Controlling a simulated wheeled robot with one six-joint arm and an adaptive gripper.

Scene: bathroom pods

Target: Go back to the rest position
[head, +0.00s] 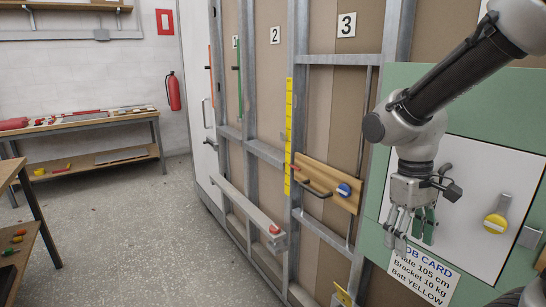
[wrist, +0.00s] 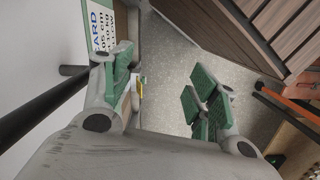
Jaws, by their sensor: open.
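My gripper (head: 411,228) hangs fingers down at the right of the head view, in front of the green panel (head: 400,85) and its white board. Its jaws are apart with nothing between them. In the wrist view my gripper (wrist: 163,85) shows green finger pads spread wide, with grey speckled floor below and between them. I cannot tell how far the fingers are from the panel.
A metal stud frame with numbered bays stands left of my arm. It carries a wooden plate (head: 318,180) with a blue knob and a yellow strip (head: 289,140). The floor (head: 130,235) at left is clear.

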